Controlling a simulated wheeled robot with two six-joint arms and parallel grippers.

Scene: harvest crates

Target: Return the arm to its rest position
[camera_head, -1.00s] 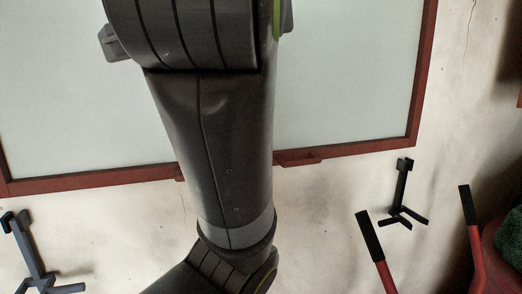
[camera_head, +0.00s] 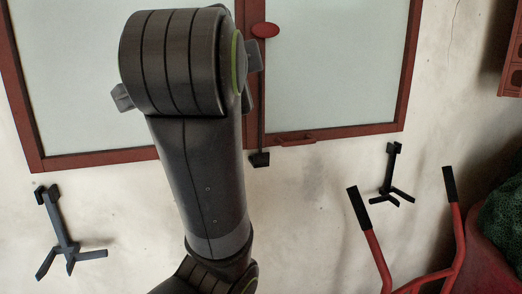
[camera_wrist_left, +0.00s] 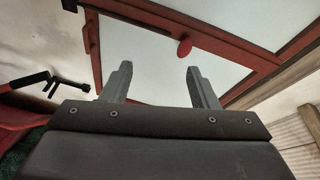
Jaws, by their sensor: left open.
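My left arm (camera_head: 198,165) rises from the bottom of the head view, and its large rounded joint covers part of the window behind. Grey parts stick out on both sides of that joint, but the fingertips are hidden there. In the left wrist view my left gripper (camera_wrist_left: 160,70) has its two grey fingers wide apart with nothing between them. It points toward the red-framed window, and no object touches the fingers. My right gripper shows in neither view.
A red-framed window (camera_head: 340,137) fills the upper wall. Dark three-pronged brackets stand out at left (camera_head: 62,235) and right (camera_head: 388,178). A red barrow (camera_head: 377,250) with black grips and green contents (camera_head: 503,222) is at lower right.

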